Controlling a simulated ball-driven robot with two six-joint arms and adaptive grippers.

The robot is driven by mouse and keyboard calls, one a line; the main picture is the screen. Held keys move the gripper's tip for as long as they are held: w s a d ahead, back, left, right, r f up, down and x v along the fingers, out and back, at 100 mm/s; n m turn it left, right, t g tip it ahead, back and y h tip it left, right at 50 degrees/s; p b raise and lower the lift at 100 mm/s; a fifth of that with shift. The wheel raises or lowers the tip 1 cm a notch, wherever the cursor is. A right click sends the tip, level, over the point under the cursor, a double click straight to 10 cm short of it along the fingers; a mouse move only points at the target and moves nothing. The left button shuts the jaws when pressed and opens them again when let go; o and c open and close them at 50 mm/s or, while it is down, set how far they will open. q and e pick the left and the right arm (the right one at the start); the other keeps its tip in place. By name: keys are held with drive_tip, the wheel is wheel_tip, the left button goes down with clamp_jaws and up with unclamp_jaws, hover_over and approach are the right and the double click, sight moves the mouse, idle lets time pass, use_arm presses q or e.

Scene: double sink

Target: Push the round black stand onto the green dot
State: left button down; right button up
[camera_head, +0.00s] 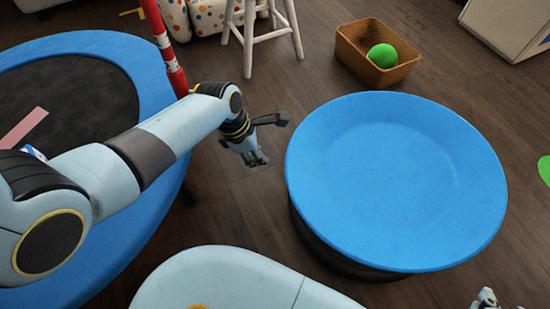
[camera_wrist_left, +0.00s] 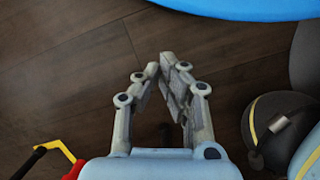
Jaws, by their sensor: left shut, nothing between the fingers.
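The round stand (camera_head: 330,250) has a black side and a wide blue top (camera_head: 395,180); it stands on the floor right of centre in the head view. Part of the green dot (camera_head: 545,170) shows on the floor at the right edge, apart from the stand and to its right. My left gripper (camera_head: 258,158) is shut and empty, just left of the stand with a gap between them. It also shows in the left wrist view (camera_wrist_left: 164,67), over bare floor. Only a tip of my right gripper (camera_head: 487,298) shows at the bottom right, so its state is unclear.
A blue-rimmed trampoline (camera_head: 75,45) with a black middle is at the left, near my left arm. A brown basket (camera_head: 350,50) with a green ball (camera_head: 382,56) sits behind the stand. A white stool (camera_head: 248,45) stands at the back. Dark floor between stand and dot is clear.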

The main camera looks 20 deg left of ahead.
use_arm(q)
drive_tip(key=w+d+b, duration=0.1)
drive_tip(key=d, duration=0.1)
drive_tip(key=w+d+f+b, duration=0.1)
drive_tip(key=shift+w+d+b, duration=0.1)
drive_tip(key=shift+d+b, duration=0.2)
drive_tip(key=shift+d, duration=0.05)
use_arm(e)
drive_tip(key=w+a+r+t, duration=0.1)
drive_tip(key=w+r+t, duration=0.4)
drive_tip(key=r, duration=0.3)
drive_tip(key=shift+w+a+n+t+y, duration=0.3)
drive_tip(key=shift+n+t+y, duration=0.1)
drive_tip(key=shift+t, duration=0.4)
